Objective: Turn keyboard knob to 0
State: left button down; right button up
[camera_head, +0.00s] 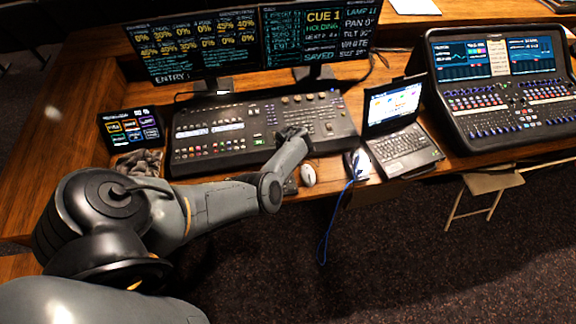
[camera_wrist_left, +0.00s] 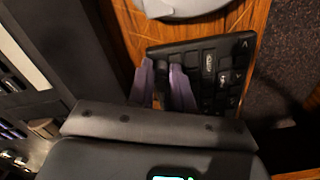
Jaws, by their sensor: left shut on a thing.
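The small black keyboard (camera_wrist_left: 212,62) lies on the wood near the desk's front edge in the left wrist view. In the head view only a dark bit of it (camera_head: 290,185) shows beside my forearm. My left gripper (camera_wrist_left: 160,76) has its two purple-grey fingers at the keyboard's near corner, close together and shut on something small. In the head view my left arm reaches over the desk edge and hides the fingertips. My right gripper is in neither view.
A white mouse (camera_head: 308,175) sits just right of the keyboard. The large lighting console (camera_head: 250,135) lies behind it. A laptop (camera_head: 402,140) and a blue cable (camera_head: 337,212) are to the right. A second mixing desk (camera_head: 510,120) stands far right. Dark carpet lies below the desk edge.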

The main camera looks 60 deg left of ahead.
pick_arm(q)
jog(key=c, duration=1)
grip_release()
jog(key=shift+r, duration=0.1)
notch_tip(320, 180, up, 11)
jog(key=p, duration=0.3)
jog(key=shift+f+p, duration=0.2)
jog(key=shift+p, duration=0.1)
